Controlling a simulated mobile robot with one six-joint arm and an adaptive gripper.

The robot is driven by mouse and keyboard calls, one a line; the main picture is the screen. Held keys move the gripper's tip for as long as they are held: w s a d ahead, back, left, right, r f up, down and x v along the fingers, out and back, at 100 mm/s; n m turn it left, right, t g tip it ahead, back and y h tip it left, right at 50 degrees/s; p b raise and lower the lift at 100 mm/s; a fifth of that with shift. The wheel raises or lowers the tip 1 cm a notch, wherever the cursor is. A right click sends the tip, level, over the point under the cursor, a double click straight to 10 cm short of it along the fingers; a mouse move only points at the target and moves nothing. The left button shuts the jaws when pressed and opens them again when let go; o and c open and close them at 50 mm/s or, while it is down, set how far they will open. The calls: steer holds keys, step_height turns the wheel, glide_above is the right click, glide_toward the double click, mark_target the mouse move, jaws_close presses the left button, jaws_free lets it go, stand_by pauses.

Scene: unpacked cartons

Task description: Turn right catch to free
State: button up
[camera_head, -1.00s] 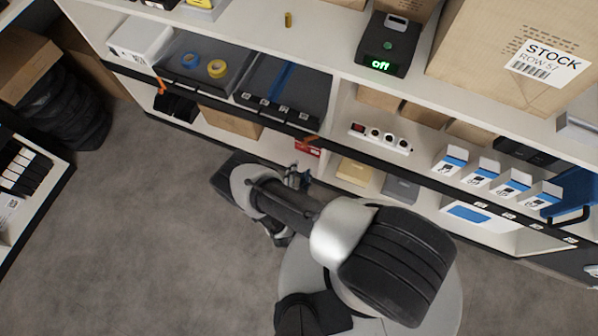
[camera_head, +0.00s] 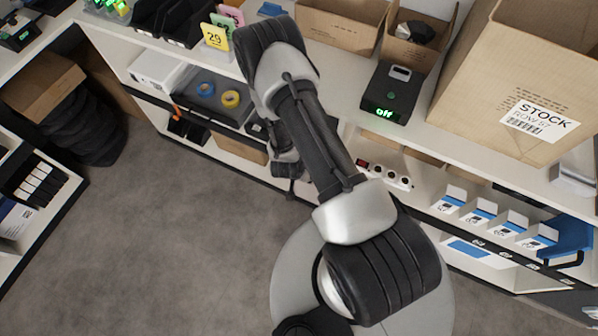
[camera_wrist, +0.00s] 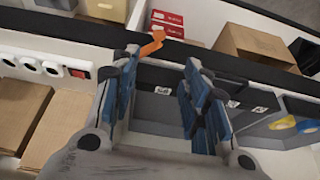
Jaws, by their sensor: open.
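The right catch (camera_wrist: 152,44) is a small orange lever on the dark front rail of the shelf, beside the power strip's bay in the wrist view. It lies slanted, partly across the rail, just beyond my fingertips. My gripper (camera_wrist: 162,78) is open and empty, with its blue-padded fingers spread over the edge of a dark tray (camera_wrist: 160,108). The fingers show no contact with the catch. In the head view my arm hides the right catch and most of that tray. A second orange catch (camera_head: 176,112) shows at the left end of the rail.
A white power strip (camera_wrist: 50,68) with a red switch and cardboard boxes (camera_wrist: 72,125) lie to one side. Red boxes (camera_wrist: 165,22) and a brown carton (camera_wrist: 258,50) sit beyond the rail. Tape rolls (camera_head: 231,98) lie in a tray. A device reading "off" (camera_head: 388,98) stands on top.

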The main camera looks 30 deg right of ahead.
steer(key=b+x, duration=0.6)
steer(key=x, duration=1.1)
steer(key=shift+f+b, duration=0.15)
steer(key=shift+b, duration=0.15)
steer(key=shift+c, duration=0.3)
jaws_close()
steer(key=shift+w, duration=0.1)
